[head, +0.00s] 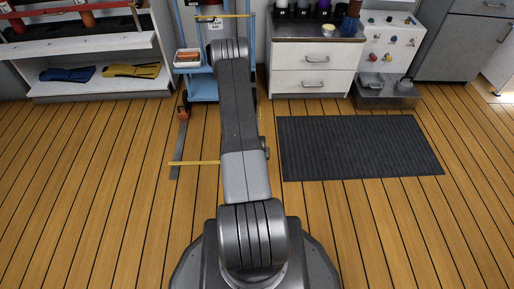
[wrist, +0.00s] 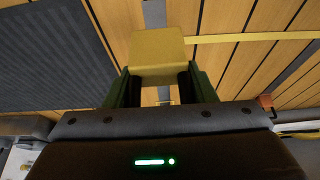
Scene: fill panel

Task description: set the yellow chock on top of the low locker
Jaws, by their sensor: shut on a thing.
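The yellow chock (wrist: 157,52) is a yellow block in the wrist view, held between the two dark green fingers of my gripper (wrist: 158,84). The wooden floor shows below and around it. In the head view my own arm hides the gripper and the chock. A low white cabinet with two drawers (head: 313,82) and a dark top stands at the back, right of my arm. It may be the low locker, but I cannot tell for sure. Several dark containers and a small pale yellow round thing (head: 328,30) stand on its top.
A blue cart (head: 202,88) stands behind my arm. A white shelf (head: 105,87) with blue and yellow gloves is at the left. A grey cabinet (head: 455,48) stands back right. A dark mat (head: 358,148) lies on the floor. Open floor spreads on both sides.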

